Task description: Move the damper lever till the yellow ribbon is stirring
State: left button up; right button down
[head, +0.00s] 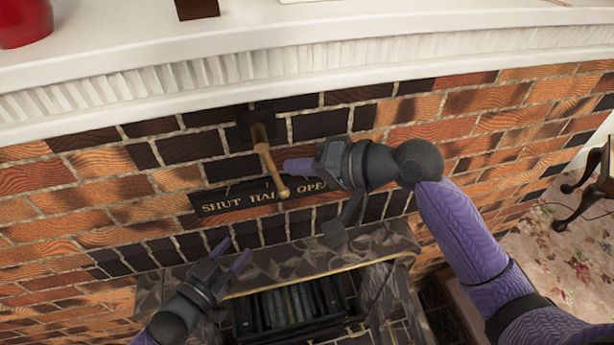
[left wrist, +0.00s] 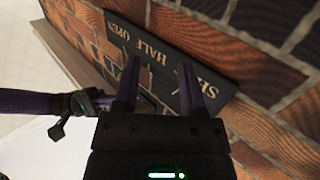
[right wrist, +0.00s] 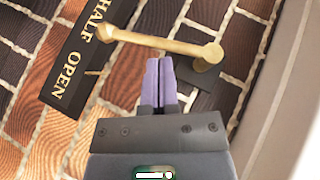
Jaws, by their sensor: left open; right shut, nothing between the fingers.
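The brass damper lever (head: 268,158) hangs from a dark mount on the brick wall, tilted down to the right. Its round knob is in front of the end of HALF on the dark SHUT / HALF / OPEN plate (head: 208,208). My right gripper (head: 288,165) is shut and empty, close to the lever's right side; in the right wrist view its tips (right wrist: 160,62) are close beside the lever (right wrist: 165,43), contact unclear. My left gripper (head: 232,255) is open and empty below the plate; its fingers show against the plate (left wrist: 150,35) in the left wrist view. I see no yellow ribbon.
A white mantel shelf (head: 330,32) runs above, with a red vessel (head: 25,22) at its left. Below is the stone hearth surround with a dark grate (head: 295,308) and gold edging. A dark wooden furniture leg (head: 580,190) stands at right on the floral carpet.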

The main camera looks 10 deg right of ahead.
pick_arm(q)
jog(key=s+a+f+n+g+y, duration=0.1)
jog(key=s+a+f+g+y, duration=0.1)
jog(key=s+a+f+y, duration=0.3)
jog(key=s+a+f+g+y, duration=0.1)
jog(key=s+a+f, duration=0.15)
jog(key=f, duration=0.45)
jog(key=s+a+f+n+g+y, duration=0.1)
jog(key=s+a+f+g+y, duration=0.1)
jog(key=a+f, duration=0.3)
pick_arm(e)
jog(key=shift+a+f+y, duration=0.3)
jog(key=shift+f+y, duration=0.1)
jog(key=shift+f, duration=0.05)
jog(key=shift+a+f+m+y+b, duration=0.15)
jog(key=shift+f+m+y+b, duration=0.15)
jog(key=shift+m+b, duration=0.15)
pick_arm(q)
jog(key=s+f+n+g+y, duration=0.2)
jog(key=s+f, duration=0.3)
jog(key=s, duration=0.6)
jog(key=s+f+n+g+y, duration=0.2)
jog(key=s+f+g, duration=0.3)
jog(key=s, duration=0.7)
jog(key=shift+f, duration=0.2)
pick_arm(e)
jog(key=shift+r, duration=0.3)
pick_arm(q)
jog(key=shift+d, duration=0.1)
jog(key=shift+w, duration=0.1)
